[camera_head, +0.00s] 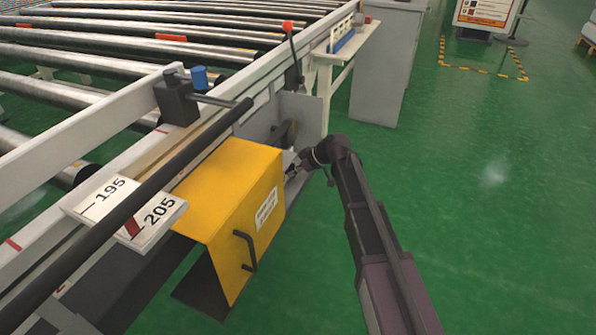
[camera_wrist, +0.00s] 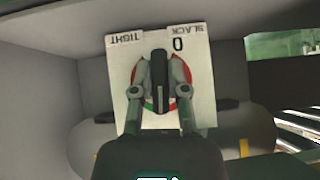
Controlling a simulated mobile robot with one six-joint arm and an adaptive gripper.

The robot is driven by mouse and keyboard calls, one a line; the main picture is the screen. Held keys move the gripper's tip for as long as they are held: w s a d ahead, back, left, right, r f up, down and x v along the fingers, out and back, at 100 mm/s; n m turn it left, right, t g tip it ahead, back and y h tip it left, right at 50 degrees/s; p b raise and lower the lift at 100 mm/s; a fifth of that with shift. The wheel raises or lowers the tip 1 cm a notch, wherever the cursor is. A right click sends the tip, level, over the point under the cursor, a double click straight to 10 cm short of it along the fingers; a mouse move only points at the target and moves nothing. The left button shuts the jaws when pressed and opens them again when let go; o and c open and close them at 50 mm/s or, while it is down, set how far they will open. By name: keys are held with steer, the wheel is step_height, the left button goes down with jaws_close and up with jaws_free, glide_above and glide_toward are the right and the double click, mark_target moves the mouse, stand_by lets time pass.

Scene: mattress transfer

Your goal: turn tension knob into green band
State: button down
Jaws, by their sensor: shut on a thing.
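The dark tension knob (camera_wrist: 159,68) stands in front of a white dial plate (camera_wrist: 199,98) in the wrist view. The plate reads TIGHT and SLACK, upside down in this view. The knob's bar looks upright in the picture. Red shows on both sides of the knob, and bits of the green band (camera_wrist: 172,105) show low beside the fingers. Which mark the knob points at is unclear. My gripper (camera_wrist: 160,88) is shut on the knob, one finger at each side. In the head view my gripper (camera_head: 296,166) reaches behind the yellow guard, and the knob is hidden.
The yellow guard (camera_head: 225,190) with a black handle (camera_head: 246,250) stands close left of my gripper. Grey housing walls (camera_wrist: 40,105) surround the dial. A roller conveyor (camera_head: 90,60) fills the upper left. The green floor (camera_head: 480,200) at right is clear.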

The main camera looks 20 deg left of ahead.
steer(key=g, duration=0.1)
steer(key=a+m+g+b, duration=0.1)
steer(key=shift+w+g, duration=0.15)
steer(key=shift+g, duration=0.25)
steer(key=shift+m+g+y, duration=0.4)
steer(key=shift+m+g, duration=0.1)
steer(key=shift+m, duration=0.1)
steer(key=shift+r, duration=0.1)
steer(key=c, duration=0.6)
jaws_free()
steer(key=shift+c, duration=0.2)
steer(key=shift+d, duration=0.15)
